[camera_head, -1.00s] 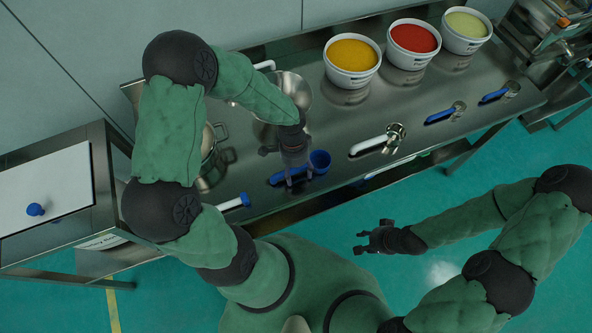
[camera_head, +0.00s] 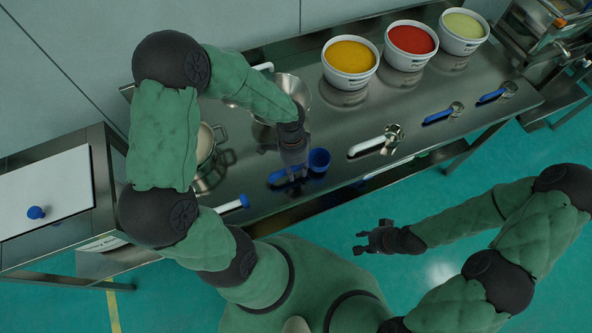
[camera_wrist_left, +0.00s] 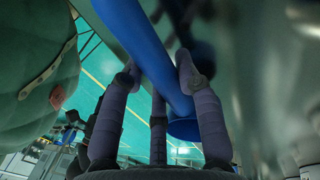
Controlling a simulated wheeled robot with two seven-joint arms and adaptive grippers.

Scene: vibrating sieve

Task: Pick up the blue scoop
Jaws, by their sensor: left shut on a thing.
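The blue scoop has a round cup (camera_head: 319,161) and a handle (camera_head: 277,177) pointing left, near the front edge of the steel table. My left gripper (camera_head: 296,173) comes down over it from above and is shut on the handle. In the left wrist view, the fingers (camera_wrist_left: 160,85) close around the long blue handle (camera_wrist_left: 150,50), with part of the cup (camera_wrist_left: 184,130) behind them. I cannot tell whether the scoop touches the table. My right gripper (camera_head: 372,239) is empty and looks open, held off the front of the table.
A white-handled scoop (camera_head: 368,145) and smaller blue-handled scoops (camera_head: 437,116) (camera_head: 492,96) lie to the right. Yellow (camera_head: 350,82), red (camera_head: 404,65) and pale (camera_head: 459,48) tubs stand at the back.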

